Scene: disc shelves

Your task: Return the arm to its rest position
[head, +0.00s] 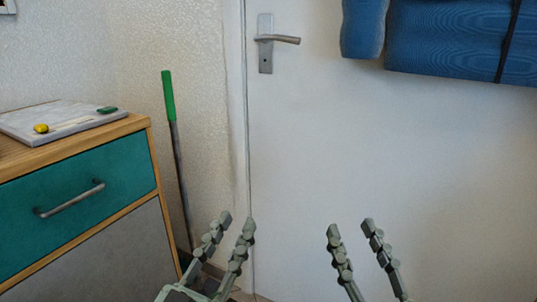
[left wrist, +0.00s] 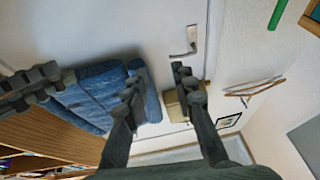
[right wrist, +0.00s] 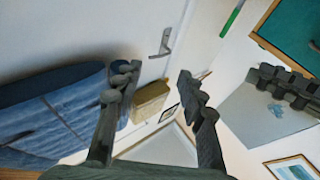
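My left gripper (head: 238,220) shows at the bottom middle of the head view, its two fingers pointing up and apart. It also shows in the left wrist view (left wrist: 153,80), with an empty gap between the fingers. My right gripper (head: 350,227) stands to its right in the head view, fingers apart and nothing between them. It also shows in the right wrist view (right wrist: 153,72), open and empty. Both grippers are in front of the white door (head: 400,150), and neither appears to hold anything.
A cabinet with a teal drawer (head: 80,178) stands at the left. On it lies a grey board (head: 62,120) with small yellow and green items. A green-handled pole (head: 170,100) leans by the wall. Blue fabric (head: 450,40) hangs at the upper right. The door has a metal handle (head: 278,40).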

